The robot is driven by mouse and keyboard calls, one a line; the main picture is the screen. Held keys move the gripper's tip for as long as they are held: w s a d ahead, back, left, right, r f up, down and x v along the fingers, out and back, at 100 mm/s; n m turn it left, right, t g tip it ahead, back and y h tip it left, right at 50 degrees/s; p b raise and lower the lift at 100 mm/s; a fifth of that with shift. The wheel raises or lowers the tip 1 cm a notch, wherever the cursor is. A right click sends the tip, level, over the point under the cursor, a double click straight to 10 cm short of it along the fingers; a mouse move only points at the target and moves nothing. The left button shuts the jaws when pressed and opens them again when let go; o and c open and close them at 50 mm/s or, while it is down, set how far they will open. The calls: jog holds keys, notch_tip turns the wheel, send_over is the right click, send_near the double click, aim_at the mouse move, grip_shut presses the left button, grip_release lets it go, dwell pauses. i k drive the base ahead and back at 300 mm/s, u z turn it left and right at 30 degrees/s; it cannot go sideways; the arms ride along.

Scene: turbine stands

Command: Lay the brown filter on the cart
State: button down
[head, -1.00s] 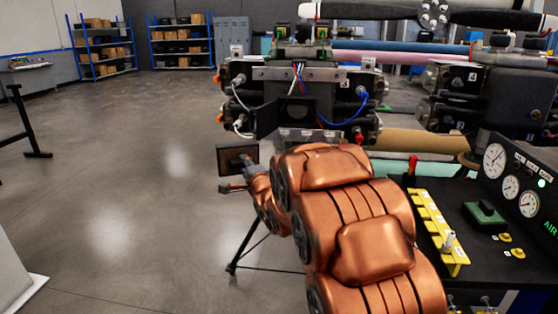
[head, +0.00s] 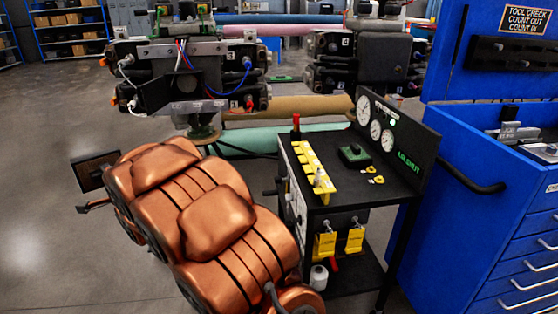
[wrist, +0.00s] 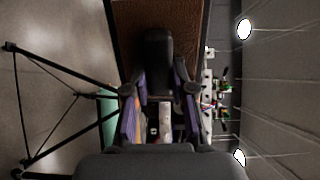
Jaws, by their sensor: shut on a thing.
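The brown filter (wrist: 190,18), a flat panel with a dark frame, fills the top of the wrist view. It also shows at the far left of the head view (head: 95,172), upright beyond my copper arm. My gripper (wrist: 160,90) is shut on a black part joined to the filter; the exact contact is partly hidden. The black cart (head: 350,190) stands right of my arm, well apart from the filter. Its top carries a yellow rack (head: 313,168), a green box (head: 354,155) and a gauge panel (head: 400,135).
A blue tool cabinet (head: 500,240) stands close on the cart's right. Turbine stands with cables (head: 185,75) are behind my arm. Rolled tubes (head: 280,108) lie behind the cart. The floor at left (head: 40,240) is open. Bare cart top shows around the green box.

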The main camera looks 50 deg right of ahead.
aim_at(349, 173)
jog(key=z, duration=0.05)
jog(key=k, duration=0.65)
jog(key=z, duration=0.3)
jog(key=i, duration=0.7)
jog(key=z, duration=0.75)
